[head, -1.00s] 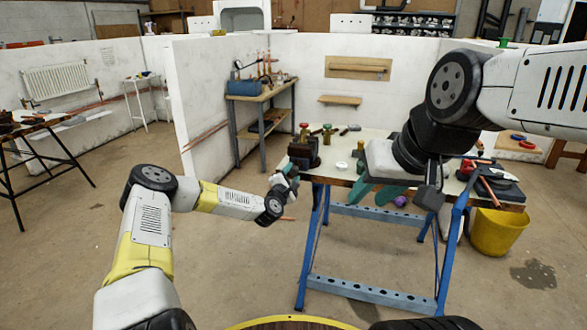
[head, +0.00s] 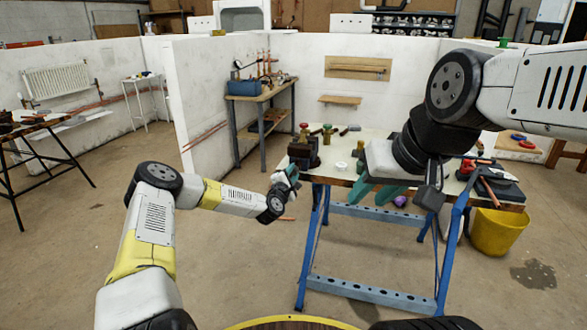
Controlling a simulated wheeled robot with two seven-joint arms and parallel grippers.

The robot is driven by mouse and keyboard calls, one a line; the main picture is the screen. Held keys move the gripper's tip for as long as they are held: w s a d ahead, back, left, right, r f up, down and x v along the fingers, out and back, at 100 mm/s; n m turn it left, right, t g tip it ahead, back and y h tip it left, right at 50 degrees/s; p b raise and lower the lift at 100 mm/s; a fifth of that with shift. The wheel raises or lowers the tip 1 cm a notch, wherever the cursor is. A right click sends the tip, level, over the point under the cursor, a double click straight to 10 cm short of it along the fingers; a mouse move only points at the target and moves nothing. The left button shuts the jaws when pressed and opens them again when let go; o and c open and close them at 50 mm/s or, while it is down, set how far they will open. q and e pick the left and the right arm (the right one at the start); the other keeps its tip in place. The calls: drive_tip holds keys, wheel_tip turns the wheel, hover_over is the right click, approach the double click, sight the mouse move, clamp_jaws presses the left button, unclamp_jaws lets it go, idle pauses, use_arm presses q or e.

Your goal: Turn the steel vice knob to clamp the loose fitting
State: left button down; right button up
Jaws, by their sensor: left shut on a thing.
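The dark vice (head: 303,153) sits at the left end of the workbench top. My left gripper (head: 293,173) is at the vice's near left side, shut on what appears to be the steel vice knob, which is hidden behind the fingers. A fitting with a red top (head: 304,128) stands at the vice and one with a green top (head: 327,130) stands just right of it. I cannot tell which is the loose fitting.
The workbench (head: 345,145) has blue folding legs. A white round item (head: 341,165) lies near its front edge. Tools (head: 490,180) lie at its right end, above a yellow bucket (head: 497,232). The floor left of the bench is mostly clear.

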use_arm(q)
drive_tip(key=m, duration=0.4)
drive_tip(key=shift+d+r+m, duration=0.1)
drive_tip(key=shift+d+m, duration=0.05)
drive_tip(key=shift+m, duration=0.25)
drive_tip(key=m, duration=0.2)
drive_tip(key=shift+m, duration=0.3)
drive_tip(key=m, duration=0.8)
drive_tip(key=shift+m, duration=0.4)
drive_tip(key=m, duration=0.6)
drive_tip(key=shift+f, duration=0.2)
drive_tip(key=m, duration=0.4)
drive_tip(key=shift+m, duration=0.3)
drive_tip(key=m, duration=0.3)
drive_tip(key=shift+f, duration=0.1)
drive_tip(key=c, duration=1.4)
unclamp_jaws()
drive_tip(key=shift+s+a, duration=0.1)
drive_tip(key=shift+a, duration=0.1)
drive_tip(key=shift+o, duration=0.6)
